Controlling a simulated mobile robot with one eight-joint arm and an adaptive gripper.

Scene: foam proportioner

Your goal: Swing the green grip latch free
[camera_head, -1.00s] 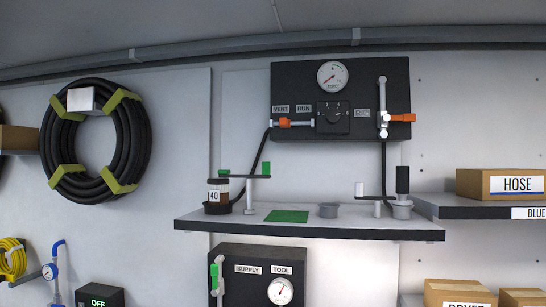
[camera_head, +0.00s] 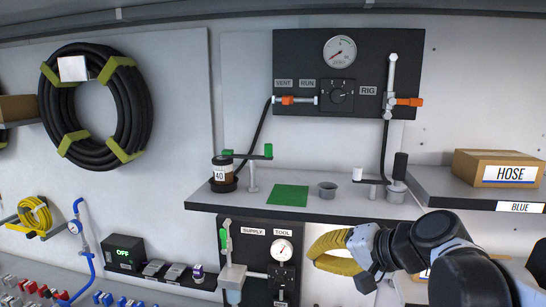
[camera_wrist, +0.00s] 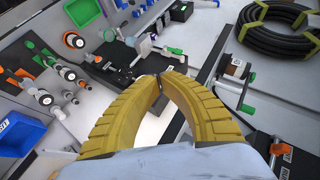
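The green grip latch (camera_head: 268,152) is a grey bar on a short upright post at the left of the shelf. Its green grip is at the right end, and a green pad at the left end sits over the jar (camera_head: 222,172) labelled 40. The jar stands in a black cup. The jar (camera_wrist: 236,68) and green parts beside it also show at the right of the wrist view. My gripper (camera_head: 318,254) has yellow ribbed fingers and is below the shelf front, right of the latch and apart from it. In the wrist view its fingertips (camera_wrist: 160,78) come together with nothing visible between them.
The shelf (camera_head: 300,208) also holds a green mat (camera_head: 288,195), a grey cup (camera_head: 328,190) and a white-grip latch (camera_head: 357,174) by a black cylinder. A gauge panel (camera_head: 300,60) is above. The supply panel (camera_head: 258,232) is below.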

